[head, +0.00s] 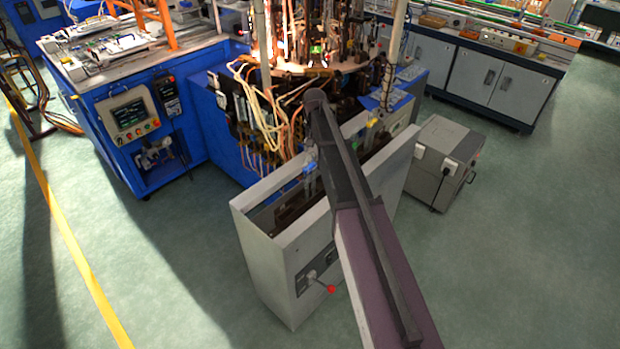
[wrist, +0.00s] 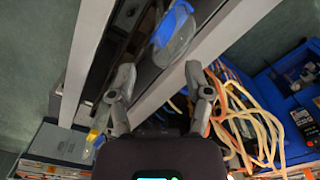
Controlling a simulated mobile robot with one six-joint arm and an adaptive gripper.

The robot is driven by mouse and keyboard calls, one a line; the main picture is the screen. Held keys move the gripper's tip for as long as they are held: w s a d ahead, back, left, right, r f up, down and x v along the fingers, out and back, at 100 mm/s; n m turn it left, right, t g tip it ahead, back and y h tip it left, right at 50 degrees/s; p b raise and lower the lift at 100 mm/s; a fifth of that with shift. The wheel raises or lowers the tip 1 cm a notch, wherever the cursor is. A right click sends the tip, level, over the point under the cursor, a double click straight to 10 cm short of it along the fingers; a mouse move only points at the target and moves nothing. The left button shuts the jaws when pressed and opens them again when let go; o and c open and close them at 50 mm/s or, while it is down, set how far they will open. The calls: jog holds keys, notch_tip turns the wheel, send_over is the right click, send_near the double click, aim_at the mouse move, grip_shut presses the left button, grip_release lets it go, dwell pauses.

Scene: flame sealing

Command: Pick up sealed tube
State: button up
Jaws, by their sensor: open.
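A clear, rounded piece with a bright blue part, which looks like the sealed tube (wrist: 178,45), shows at the top middle of the wrist view. It lies over the metal rails of a grey machine. My gripper (wrist: 159,72) is open, with its two fingers spread apart below the tube in the picture. The tube is beyond the fingertips, and nothing is seen between the fingers. In the head view a small blue spot (head: 309,168) shows beside my arm above the grey machine; I cannot tell for sure that it is the tube. My arm hides much of that area.
The grey open-topped machine housing (head: 300,240) stands under my arm. Behind it is a blue machine with many orange and yellow hoses (head: 262,105). A grey box (head: 440,160) stands at the right.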

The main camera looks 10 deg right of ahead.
aim_at(314, 157)
jog(key=shift+w+f+b, duration=0.1)
jog(key=shift+f+b, duration=2.25)
jog(key=shift+f, duration=0.15)
